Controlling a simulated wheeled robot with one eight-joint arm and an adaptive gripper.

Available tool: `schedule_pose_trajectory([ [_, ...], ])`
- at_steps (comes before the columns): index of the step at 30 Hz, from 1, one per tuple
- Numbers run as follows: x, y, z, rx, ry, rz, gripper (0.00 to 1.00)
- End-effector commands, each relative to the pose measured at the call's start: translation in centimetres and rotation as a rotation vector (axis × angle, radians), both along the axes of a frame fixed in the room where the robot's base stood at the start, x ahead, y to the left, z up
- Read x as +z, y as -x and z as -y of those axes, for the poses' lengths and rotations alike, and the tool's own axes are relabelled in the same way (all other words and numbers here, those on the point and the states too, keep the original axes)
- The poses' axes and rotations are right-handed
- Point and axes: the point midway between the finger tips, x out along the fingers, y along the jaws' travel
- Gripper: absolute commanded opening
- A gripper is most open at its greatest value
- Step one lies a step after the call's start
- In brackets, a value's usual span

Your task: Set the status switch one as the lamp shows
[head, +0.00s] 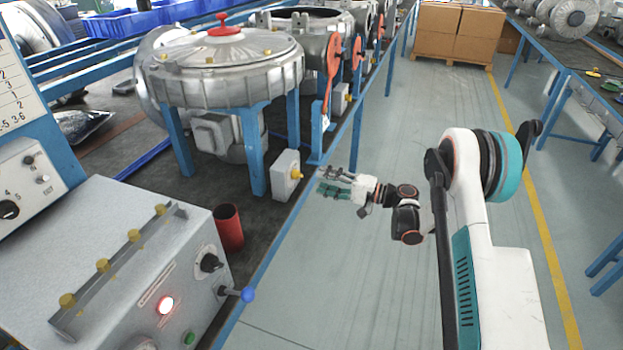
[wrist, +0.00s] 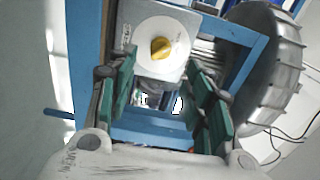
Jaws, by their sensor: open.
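A lit lamp (head: 166,305) glows red with a white centre on the front of the grey control box at lower left. A black rotary switch (head: 210,263) sits to its upper right on the same face. A small grey switch box (head: 285,175) with a yellow knob (head: 296,174) stands at the bench edge. In the wrist view the yellow knob (wrist: 160,48) shows on a white round plate. I cannot tell which switch is status switch one. My gripper (head: 335,182) is open and empty, right of the small box, apart from it. Its teal fingers (wrist: 163,72) frame the knob.
A lever with a blue ball (head: 248,295) sticks out from the control box, and a green button (head: 189,338) is below. A red cup (head: 228,228) stands behind it. The aisle floor (head: 390,290) is clear.

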Motion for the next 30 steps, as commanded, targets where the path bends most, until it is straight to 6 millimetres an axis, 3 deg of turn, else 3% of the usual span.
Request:
schedule_pose_trajectory([
  [3, 0.0, 0.7, 2.0, -0.002, 0.0, 0.0, 0.47],
  [9, 0.0, 1.3, 3.7, -0.001, 0.0, 0.0, 0.47],
  [25, 0.1, 1.4, 3.9, 0.0, 0.002, 0.0, 0.47],
  [30, 2.0, 1.4, 3.6, -0.009, 0.052, -0.008, 0.47],
])
